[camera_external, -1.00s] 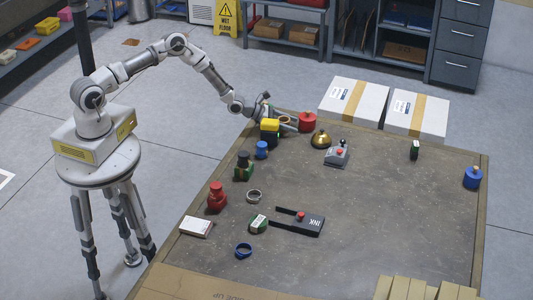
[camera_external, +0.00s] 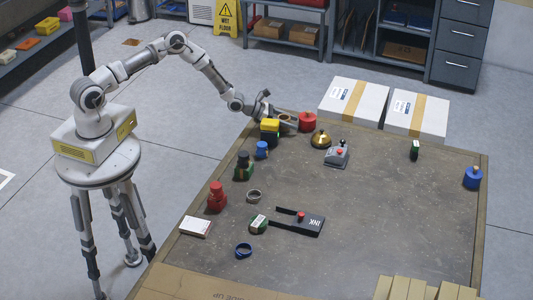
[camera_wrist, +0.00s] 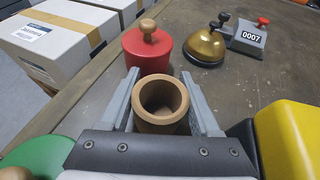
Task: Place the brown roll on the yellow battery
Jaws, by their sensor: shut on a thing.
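The brown roll (camera_wrist: 163,104), a hollow cylinder with its open end toward the wrist camera, sits between my two grey fingers. My gripper (camera_wrist: 165,100) is shut on it. In the external view my gripper (camera_external: 286,122) is at the table's far left corner, and the roll is small and hard to make out there. The yellow battery (camera_external: 270,125), a yellow-topped black block, stands just left of my gripper in the external view. In the wrist view the battery (camera_wrist: 290,135) is at the right edge, beside the gripper and partly cut off. The roll is apart from it.
A red pot with a wooden knob (camera_wrist: 148,50) stands just beyond the fingertips. A brass bell (camera_external: 321,140) and a grey button box (camera_external: 337,152) are to its right. A blue piece (camera_external: 262,150) is near the battery. The table's right middle is clear.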

